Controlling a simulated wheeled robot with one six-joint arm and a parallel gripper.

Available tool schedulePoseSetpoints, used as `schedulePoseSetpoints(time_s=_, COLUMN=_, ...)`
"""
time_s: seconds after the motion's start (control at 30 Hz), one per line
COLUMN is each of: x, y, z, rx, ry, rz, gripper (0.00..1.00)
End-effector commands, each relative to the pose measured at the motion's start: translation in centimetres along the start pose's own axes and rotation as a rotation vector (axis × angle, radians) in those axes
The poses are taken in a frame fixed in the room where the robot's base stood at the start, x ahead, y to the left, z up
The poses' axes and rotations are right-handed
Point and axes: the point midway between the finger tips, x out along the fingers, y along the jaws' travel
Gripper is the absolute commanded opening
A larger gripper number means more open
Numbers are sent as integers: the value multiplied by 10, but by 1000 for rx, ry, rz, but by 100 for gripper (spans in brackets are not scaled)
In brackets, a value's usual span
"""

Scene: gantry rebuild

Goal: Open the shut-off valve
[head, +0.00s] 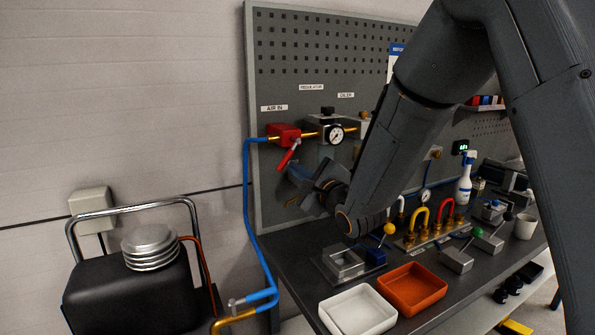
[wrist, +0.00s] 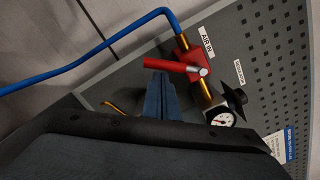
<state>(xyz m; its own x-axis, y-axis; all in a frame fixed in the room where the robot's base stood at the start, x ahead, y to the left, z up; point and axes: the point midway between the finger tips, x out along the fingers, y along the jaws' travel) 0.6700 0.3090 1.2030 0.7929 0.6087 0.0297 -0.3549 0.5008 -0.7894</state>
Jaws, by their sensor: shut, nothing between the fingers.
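The shut-off valve (head: 283,133) is a red block on the brass air line, under the AIR IN label. Its red lever (head: 289,155) slants down and left, across the line. In the wrist view the valve body (wrist: 191,58) is right of centre and the lever (wrist: 168,66) points left from its pivot. My gripper (head: 284,181) is just below the lever in the head view. In the wrist view its fingers (wrist: 156,82) are together and empty, with their tips close to the lever's free end. I cannot tell whether they touch it.
A blue hose (head: 246,190) runs down the left edge of the pegboard (head: 310,45). The gauge (head: 335,134) and regulator are right of the valve. White (head: 357,311) and orange (head: 412,288) trays stand on the bench below.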

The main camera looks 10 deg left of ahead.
Motion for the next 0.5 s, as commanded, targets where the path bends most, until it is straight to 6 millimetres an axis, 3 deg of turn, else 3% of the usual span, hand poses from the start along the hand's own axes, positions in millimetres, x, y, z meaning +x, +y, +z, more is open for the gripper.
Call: schedulePoseSetpoints(time_s=0.5, x=0, y=2, z=5, rx=0, ry=-1, rz=0, gripper=0)
